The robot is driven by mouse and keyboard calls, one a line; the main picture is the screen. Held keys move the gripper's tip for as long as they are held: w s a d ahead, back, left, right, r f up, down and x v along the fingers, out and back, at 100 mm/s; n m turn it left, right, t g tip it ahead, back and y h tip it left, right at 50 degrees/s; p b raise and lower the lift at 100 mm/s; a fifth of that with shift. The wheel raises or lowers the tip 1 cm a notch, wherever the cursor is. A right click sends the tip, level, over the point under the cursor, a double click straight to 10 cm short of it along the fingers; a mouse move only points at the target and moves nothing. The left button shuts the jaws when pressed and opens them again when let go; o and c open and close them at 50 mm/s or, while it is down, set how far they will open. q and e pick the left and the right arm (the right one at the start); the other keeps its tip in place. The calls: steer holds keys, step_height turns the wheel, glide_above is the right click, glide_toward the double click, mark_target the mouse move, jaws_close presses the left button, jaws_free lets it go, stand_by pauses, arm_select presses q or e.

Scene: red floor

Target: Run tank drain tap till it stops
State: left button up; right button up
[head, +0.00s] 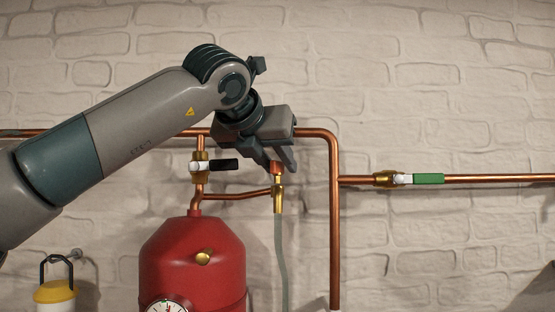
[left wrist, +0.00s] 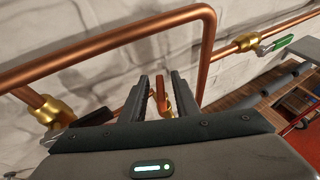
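The red tank (head: 192,262) stands below the copper pipes in the head view, with a round gauge (head: 166,306) low on its front. A small brass drain tap (head: 278,196) sits right of the tank top, with a pale hose hanging below it. Its red handle (left wrist: 161,92) shows in the left wrist view. My left gripper (head: 282,165) is at the top of this tap, pointing down. In the left wrist view its two fingers (left wrist: 161,98) are apart, one on each side of the red handle. I cannot tell whether either touches it. My right gripper is out of view.
A valve with a black handle (head: 224,165) sits close left of my gripper. A green-handled valve (head: 428,179) is on the pipe to the right. A vertical copper pipe (head: 335,240) stands just right of the tap. A yellow-topped lantern (head: 55,292) hangs at lower left.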

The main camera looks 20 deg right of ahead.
arm_select(q)
jaws_close()
steer(key=shift+r+m+g+h, duration=0.1)
steer(key=shift+m+g+h, duration=0.3)
steer(key=shift+m+h, duration=0.1)
steer(key=shift+p, duration=0.35)
steer(key=shift+w+r+m+g+h+p, duration=0.1)
steer(key=shift+r+m+g+h+p, duration=0.05)
steer(key=shift+m+g+h+p, duration=0.65)
steer(key=m+g+h+p, duration=0.2)
steer(key=m+g+p, duration=0.3)
steer(key=p, duration=0.2)
steer(key=shift+r, duration=0.2)
steer(key=shift+f+m+g+h+p, duration=0.25)
steer(key=shift+m+g+h+p, duration=0.05)
steer(key=shift+m+g+p, duration=0.45)
